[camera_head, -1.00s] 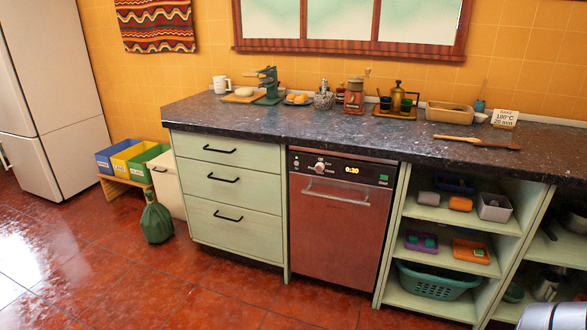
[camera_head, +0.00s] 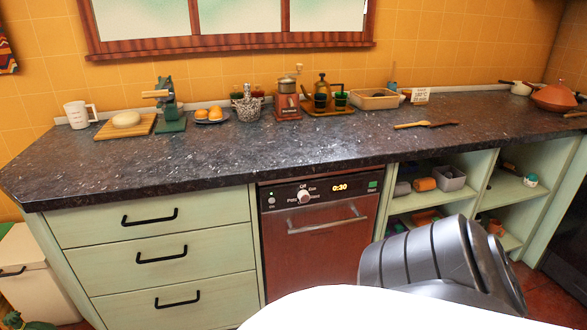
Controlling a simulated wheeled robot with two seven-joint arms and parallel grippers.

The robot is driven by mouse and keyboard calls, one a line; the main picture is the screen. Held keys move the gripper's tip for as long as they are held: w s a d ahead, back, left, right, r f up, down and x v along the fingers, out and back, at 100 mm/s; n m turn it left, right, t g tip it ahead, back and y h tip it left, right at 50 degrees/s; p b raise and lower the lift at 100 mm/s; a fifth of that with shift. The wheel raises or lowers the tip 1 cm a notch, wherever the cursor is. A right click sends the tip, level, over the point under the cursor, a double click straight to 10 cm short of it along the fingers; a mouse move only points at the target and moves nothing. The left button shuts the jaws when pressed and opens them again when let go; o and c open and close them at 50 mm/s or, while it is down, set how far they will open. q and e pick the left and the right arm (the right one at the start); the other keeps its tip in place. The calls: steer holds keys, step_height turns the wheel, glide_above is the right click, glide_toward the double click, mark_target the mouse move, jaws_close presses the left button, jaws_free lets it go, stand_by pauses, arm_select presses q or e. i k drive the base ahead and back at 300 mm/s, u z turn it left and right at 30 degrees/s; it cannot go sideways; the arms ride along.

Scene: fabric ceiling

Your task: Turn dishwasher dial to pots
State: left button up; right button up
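The dishwasher (camera_head: 315,245) has a reddish-brown front with a handle (camera_head: 327,220) and stands under the counter, right of the drawers. Its black control panel carries a small pale round dial (camera_head: 304,196). Small labels surround the dial: "Off" above, "Eco" at upper right, and what looks like "Pots" at lower left. I cannot tell which label the dial points at. A display (camera_head: 340,187) reads 0:30, and a green button (camera_head: 373,185) sits at the panel's right. The dishwasher door is shut. Neither gripper's fingers show.
A grey ribbed part of my arm (camera_head: 430,260) and a white part of my body fill the lower right, near the open shelves (camera_head: 520,205). The dark counter (camera_head: 225,160) overhangs the dishwasher. Pale green drawers (camera_head: 150,225) stand at left.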

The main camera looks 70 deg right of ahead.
mark_target(303, 196)
steer(key=z, duration=0.9)
steer(key=i, duration=1.15)
steer(key=z, duration=1.6)
steer(key=i, duration=0.25)
